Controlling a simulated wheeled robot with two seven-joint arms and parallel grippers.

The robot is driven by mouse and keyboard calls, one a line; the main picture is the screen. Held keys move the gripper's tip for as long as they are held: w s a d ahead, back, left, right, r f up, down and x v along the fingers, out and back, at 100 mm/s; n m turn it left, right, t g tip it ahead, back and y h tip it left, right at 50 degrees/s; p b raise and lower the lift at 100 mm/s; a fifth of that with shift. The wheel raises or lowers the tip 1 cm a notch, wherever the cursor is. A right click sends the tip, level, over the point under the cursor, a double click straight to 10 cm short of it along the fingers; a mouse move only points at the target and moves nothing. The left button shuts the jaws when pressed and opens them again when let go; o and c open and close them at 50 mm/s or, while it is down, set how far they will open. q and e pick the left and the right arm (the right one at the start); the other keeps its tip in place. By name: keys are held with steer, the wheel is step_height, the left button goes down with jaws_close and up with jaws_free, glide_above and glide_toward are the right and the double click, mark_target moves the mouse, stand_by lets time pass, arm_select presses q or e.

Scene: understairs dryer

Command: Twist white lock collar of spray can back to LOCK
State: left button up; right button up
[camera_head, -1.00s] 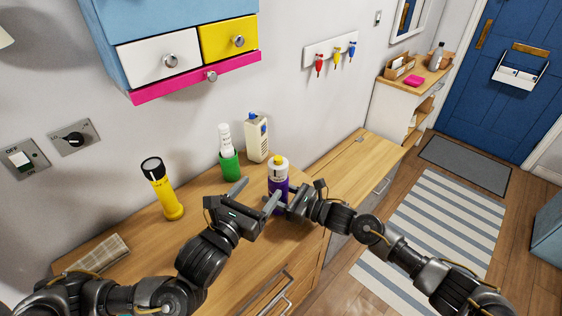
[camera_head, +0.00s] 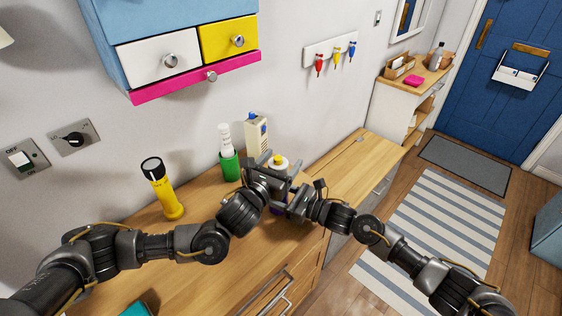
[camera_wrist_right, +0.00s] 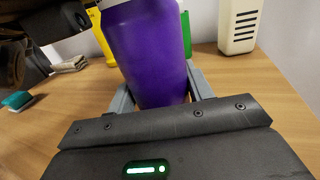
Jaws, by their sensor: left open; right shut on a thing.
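The spray can has a purple body (camera_wrist_right: 148,55), a white collar (camera_head: 279,167) and a yellow top (camera_head: 279,159). It stands upright on the wooden cabinet. My right gripper (camera_wrist_right: 162,92) is shut on the purple body, one finger on each side. My left gripper (camera_head: 281,172) is open at the can's upper part, close to the collar. It hides most of the body in the head view. I cannot tell whether its fingers touch the collar. The lock marking is too small to read.
A green-based bottle (camera_head: 229,165) and a cream carton-like container (camera_head: 256,135) stand just behind the can. A yellow flashlight (camera_head: 163,190) stands to the left on the cabinet top (camera_head: 190,250). Wall drawers (camera_head: 160,62) hang above. A teal item (camera_wrist_right: 18,100) lies on the cabinet.

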arm_select(q)
steer(key=c, duration=1)
steer(key=shift+w, duration=0.1)
steer(key=m+g+h, duration=0.1)
steer(key=m+h, duration=0.1)
steer(key=shift+r+g+h, duration=0.1)
steer(key=shift+g+h, duration=0.2)
steer(key=shift+g, duration=0.1)
steer(key=m+g+h, duration=0.2)
steer(key=g, duration=0.1)
steer(key=shift+d+m+h, duration=0.2)
steer(key=shift+m+h, duration=0.1)
steer(key=shift+h, duration=0.1)
steer(key=m+g+h, duration=0.1)
steer(key=m+g, duration=0.1)
steer(key=m+g+h, duration=0.1)
steer(key=g, duration=0.2)
steer(key=s+m+g+h, duration=0.1)
steer(key=m+g, duration=0.1)
steer(key=shift+d+m+g+h, duration=0.3)
steer(key=shift+g, duration=0.1)
steer(key=shift+s+g, duration=0.1)
steer(key=shift+g, duration=0.2)
